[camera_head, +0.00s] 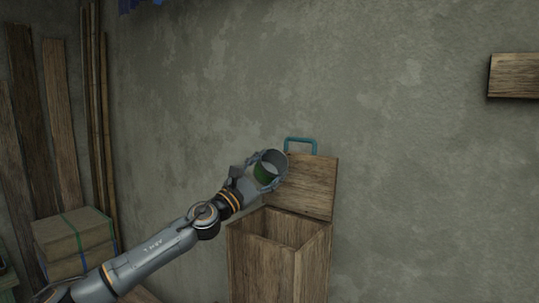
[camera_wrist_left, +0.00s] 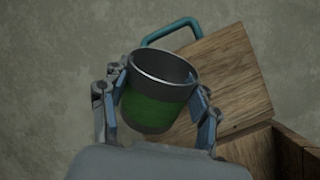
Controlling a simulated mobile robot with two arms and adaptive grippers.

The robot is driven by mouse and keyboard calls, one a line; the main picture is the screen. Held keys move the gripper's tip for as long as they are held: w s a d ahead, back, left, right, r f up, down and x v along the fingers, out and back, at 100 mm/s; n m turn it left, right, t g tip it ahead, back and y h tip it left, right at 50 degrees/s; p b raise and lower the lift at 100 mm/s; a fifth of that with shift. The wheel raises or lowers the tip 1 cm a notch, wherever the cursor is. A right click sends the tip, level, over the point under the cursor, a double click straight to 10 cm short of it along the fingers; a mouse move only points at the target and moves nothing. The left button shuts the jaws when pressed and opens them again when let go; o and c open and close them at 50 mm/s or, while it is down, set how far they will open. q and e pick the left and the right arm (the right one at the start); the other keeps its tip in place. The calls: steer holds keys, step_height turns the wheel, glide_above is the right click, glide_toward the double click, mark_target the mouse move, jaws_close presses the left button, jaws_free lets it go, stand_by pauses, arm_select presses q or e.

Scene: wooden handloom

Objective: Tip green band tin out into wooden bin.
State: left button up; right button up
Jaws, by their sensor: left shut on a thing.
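The green band tin (camera_head: 265,174) is a dark grey cup with a green band, held in my left gripper (camera_head: 268,166). In the left wrist view the tin (camera_wrist_left: 154,107) sits between both fingers of my left gripper (camera_wrist_left: 160,100), its open rim towards the top of the picture. I cannot see what is inside it. The wooden bin (camera_head: 262,262) stands open below, its lid (camera_head: 312,187) with a teal handle raised at the back. The tin is above the bin's opening, near its back left. In the left wrist view the bin's edge (camera_wrist_left: 290,152) shows at lower right. My right gripper is not in view.
Stacked boxes (camera_head: 75,237) with coloured straps stand at the left. Planks (camera_head: 60,130) and thin poles lean on the wall behind them. A wooden shelf end (camera_head: 514,76) juts in at upper right. The space right of the bin is clear.

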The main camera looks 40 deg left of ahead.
arm_select(q)
steer(key=shift+r+n+g+y+p, duration=0.4)
steer(key=shift+n+p, duration=0.6)
steer(key=shift+p, duration=0.75)
steer(key=shift+r+n+g+y+p, duration=0.15)
steer(key=shift+n+g+y+p, duration=0.3)
steer(key=shift+n+p, duration=0.9)
steer(key=shift+r+n+g+y+p, duration=0.4)
steer(key=shift+n+p, duration=0.25)
steer(key=shift+p, duration=1.45)
steer(key=shift+f+n+g, duration=0.25)
steer(key=shift+f+n, duration=0.2)
steer(key=shift+n, duration=0.25)
steer(key=shift+d+n+g+y, duration=0.1)
steer(key=shift+n+g+y, duration=0.15)
steer(key=shift+n+g, duration=0.65)
steer(key=shift+f+n, duration=0.1)
steer(key=shift+n, duration=0.6)
